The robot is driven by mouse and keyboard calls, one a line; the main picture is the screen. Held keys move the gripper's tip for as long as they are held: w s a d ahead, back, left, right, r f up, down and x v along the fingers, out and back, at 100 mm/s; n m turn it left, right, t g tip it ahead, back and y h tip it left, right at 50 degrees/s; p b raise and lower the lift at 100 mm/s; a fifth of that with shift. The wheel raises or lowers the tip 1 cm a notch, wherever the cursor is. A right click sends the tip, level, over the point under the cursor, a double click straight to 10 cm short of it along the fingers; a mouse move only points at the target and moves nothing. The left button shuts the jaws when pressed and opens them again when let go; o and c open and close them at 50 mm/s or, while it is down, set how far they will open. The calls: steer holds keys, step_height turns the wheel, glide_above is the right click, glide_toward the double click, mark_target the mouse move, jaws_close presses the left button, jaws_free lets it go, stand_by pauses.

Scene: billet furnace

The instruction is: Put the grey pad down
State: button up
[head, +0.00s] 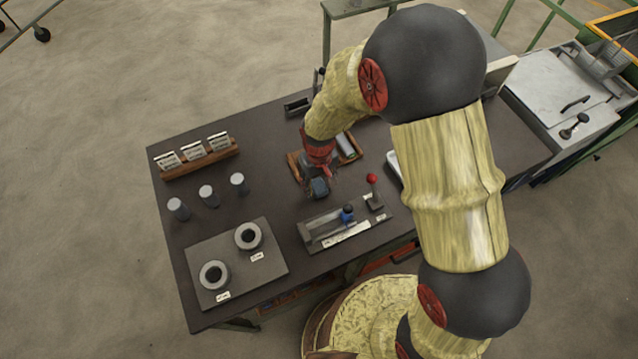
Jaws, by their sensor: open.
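My gripper (317,177) is open, low over the dark table, at the front left edge of a small wooden tray (355,146). A small blue-grey block (319,188) shows right at the gripper's end. It looks like the grey pad, but I cannot tell for sure. I also cannot tell whether it touches the fingers or rests on the table. A light grey roll-shaped piece (346,145) lies in the tray, to the right of the gripper. My wrist and gripper hide the tray's left part.
A grey plate (205,252) with two dark-centred rings lies front left. Several grey cylinders (207,195) stand behind it, near a wooden card rack (200,157). A metal fixture (335,228) with a blue knob is in front, beside a red-knobbed piece (373,190). The table (260,200) is clear left of the gripper.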

mark_target(319, 187)
steer(key=shift+r, duration=0.1)
step_height(319, 187, up, 12)
steer(key=p, duration=0.2)
steer(key=s+d+r+m+t, duration=0.2)
steer(key=s+d+r, duration=0.2)
steer(key=d+r, duration=0.3)
steer(key=s+d+r+m+t, duration=0.1)
steer(key=s+d+r, duration=0.4)
steer(key=r, duration=0.9)
steer(key=d+t, duration=0.1)
steer(key=d, duration=0.2)
steer(key=shift+s+d+r+m+y, duration=0.15)
steer(key=shift+d+r+m+y, duration=0.15)
steer(key=shift+r+m, duration=0.1)
steer(key=shift+o, duration=0.2)
steer(key=s+d+r+m+t, duration=0.1)
steer(key=s+d+r, duration=0.2)
steer(key=s, duration=0.3)
steer(key=shift+d+t, duration=0.3)
steer(key=shift+o, duration=0.4)
steer(key=shift+s+d, duration=0.1)
steer(key=shift+s, duration=0.2)
